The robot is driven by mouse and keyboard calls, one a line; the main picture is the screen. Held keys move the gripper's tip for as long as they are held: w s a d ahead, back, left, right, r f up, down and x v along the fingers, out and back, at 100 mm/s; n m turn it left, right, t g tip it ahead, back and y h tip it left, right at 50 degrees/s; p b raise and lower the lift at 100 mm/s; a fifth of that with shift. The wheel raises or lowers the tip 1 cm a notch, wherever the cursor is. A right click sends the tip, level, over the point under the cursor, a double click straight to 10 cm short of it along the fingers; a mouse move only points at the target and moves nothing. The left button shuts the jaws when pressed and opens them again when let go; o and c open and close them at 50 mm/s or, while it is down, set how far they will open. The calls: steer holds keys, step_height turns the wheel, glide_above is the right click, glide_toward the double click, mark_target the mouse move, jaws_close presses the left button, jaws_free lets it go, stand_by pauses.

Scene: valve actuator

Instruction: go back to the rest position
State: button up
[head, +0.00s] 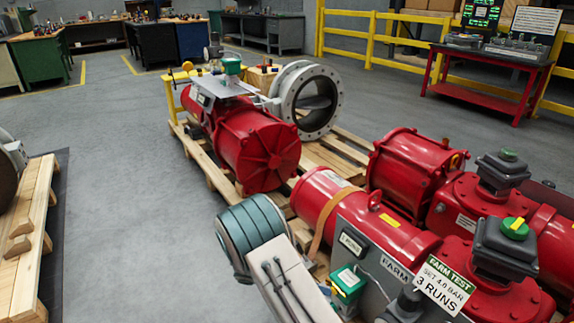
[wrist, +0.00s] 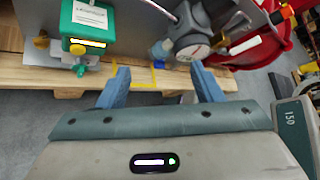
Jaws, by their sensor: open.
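My gripper (wrist: 160,84) shows in the wrist view with its two blue fingers apart and nothing held between them. Just beyond the fingertips are a small blue part (wrist: 159,65) and a grey fitting with a round gauge (wrist: 190,48). A green box with a lit display (wrist: 88,28) is up and left of the left finger. In the head view my arm reaches forward from the bottom centre, beside the red actuator (head: 325,200) and its grey panel (head: 375,240). The fingers cannot be made out there.
The green box (head: 348,284) and a "3 RUNS" tag (head: 441,284) are close to my arm. More red actuators (head: 258,150) rest on wooden pallets (head: 340,150). Another pallet (head: 35,220) is at left. Grey floor (head: 130,200) between them is clear.

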steer(key=s+d+r+m+y+p, duration=0.2)
steer(key=s+r+m+y+p, duration=0.2)
steer(key=r, duration=1.3)
steer(key=s+d+r+m+t+y+p, duration=0.1)
steer(key=s+r+m+y+p, duration=0.3)
steer(key=s+r+m+p, duration=0.6)
steer(key=s+d+r+m+t+y+p, duration=0.1)
steer(key=s+d+r+m+y+p, duration=0.2)
steer(key=r, duration=2.2)
steer(key=s+m+y+p, duration=0.1)
steer(key=s+m+p, duration=0.3)
steer(key=m+p, duration=0.3)
steer(key=shift+s+d+m+y, duration=0.3)
steer(key=shift+s+d+m, duration=0.1)
steer(key=shift+m, duration=1.4)
